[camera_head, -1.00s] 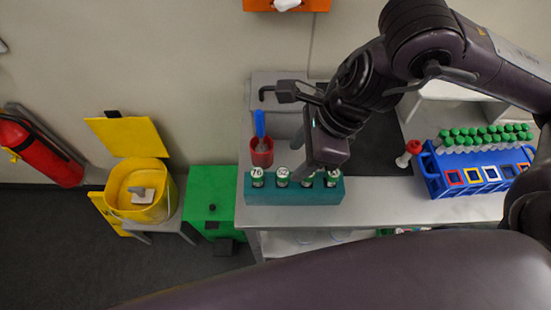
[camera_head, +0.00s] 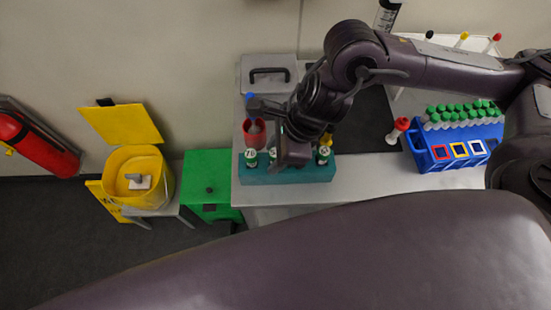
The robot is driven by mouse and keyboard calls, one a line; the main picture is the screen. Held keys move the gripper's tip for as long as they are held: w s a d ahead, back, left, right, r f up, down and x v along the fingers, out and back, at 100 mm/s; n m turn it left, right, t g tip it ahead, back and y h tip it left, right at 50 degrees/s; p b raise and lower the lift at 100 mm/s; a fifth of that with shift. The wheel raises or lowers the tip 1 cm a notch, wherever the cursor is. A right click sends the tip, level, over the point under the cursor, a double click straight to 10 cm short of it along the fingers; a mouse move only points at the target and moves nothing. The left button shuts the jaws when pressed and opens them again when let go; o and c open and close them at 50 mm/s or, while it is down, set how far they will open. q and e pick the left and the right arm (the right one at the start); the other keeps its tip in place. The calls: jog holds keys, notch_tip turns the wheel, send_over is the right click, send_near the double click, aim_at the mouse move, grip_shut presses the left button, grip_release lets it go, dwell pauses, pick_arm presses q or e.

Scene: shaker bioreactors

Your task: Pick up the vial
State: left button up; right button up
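Several vials with green bodies and white numbered tops stand in a teal rack (camera_head: 253,175) at the front edge of the grey bench. The vial marked 76 (camera_head: 250,156) is at the left end. Another vial (camera_head: 273,155) is just right of it, partly covered, and one more vial (camera_head: 323,156) is at the right end. My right gripper (camera_head: 291,153) is directly over the middle of the rack and hides the slots there. I cannot see whether it touches a vial, or whether its fingers are apart. My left gripper is out of view.
A red cup (camera_head: 254,138) stands behind the rack. A blue rack (camera_head: 434,158) of green-capped tubes and a red-capped tube (camera_head: 398,127) are to the right. A green box (camera_head: 208,186) and an open yellow bin (camera_head: 138,180) are to the left.

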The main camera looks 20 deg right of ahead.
grip_shut()
jog(key=shift+r, duration=0.15)
